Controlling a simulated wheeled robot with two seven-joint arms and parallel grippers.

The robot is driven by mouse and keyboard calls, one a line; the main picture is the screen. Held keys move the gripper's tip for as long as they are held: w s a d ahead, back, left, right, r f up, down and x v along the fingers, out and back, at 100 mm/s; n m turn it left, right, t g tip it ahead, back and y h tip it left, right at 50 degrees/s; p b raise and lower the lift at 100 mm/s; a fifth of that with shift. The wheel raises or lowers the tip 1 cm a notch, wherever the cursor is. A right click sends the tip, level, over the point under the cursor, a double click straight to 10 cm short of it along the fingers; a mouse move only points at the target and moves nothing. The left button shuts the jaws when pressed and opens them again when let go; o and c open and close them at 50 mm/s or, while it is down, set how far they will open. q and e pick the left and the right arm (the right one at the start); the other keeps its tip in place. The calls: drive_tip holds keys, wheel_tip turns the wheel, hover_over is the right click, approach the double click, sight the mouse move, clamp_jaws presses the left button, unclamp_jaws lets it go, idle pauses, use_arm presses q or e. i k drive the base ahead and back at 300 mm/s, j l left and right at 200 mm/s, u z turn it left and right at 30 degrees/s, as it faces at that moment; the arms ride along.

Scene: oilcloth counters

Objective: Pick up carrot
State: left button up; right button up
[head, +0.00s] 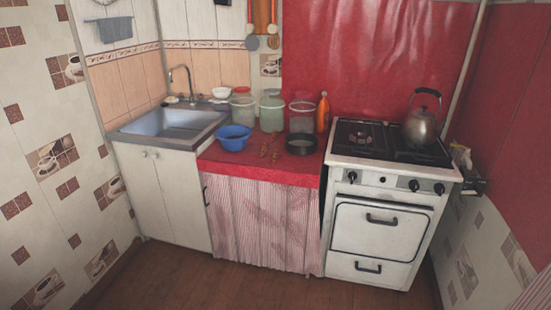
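Small orange-brown pieces that look like carrots lie on the red oilcloth counter (230,169), between the blue bowl and the dark round pan. One carrot (264,151) is a little to the left and another (274,157) is just right of it. They are small in the view, so their exact shape and number are hard to tell. Neither of my grippers shows in the head view.
A blue bowl (234,138) stands left of the carrots and a dark pan (301,144) right. Jars (271,112) and an orange bottle (323,114) stand behind. A sink (173,123) is left; a stove (385,200) with a kettle (420,127) is right. The floor (240,285) in front is clear.

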sight(277, 153)
drive_tip(key=i+j+z, duration=0.1)
drive_tip(key=z, duration=0.6)
drive_tip(key=i+j+z, duration=0.15)
drive_tip(key=j, duration=0.2)
drive_tip(key=i+j+z, duration=0.35)
drive_tip(key=j, duration=0.4)
drive_tip(key=i+j+z, duration=0.15)
drive_tip(key=j, duration=0.25)
drive_tip(key=i+j+z, duration=0.15)
drive_tip(key=j, duration=0.3)
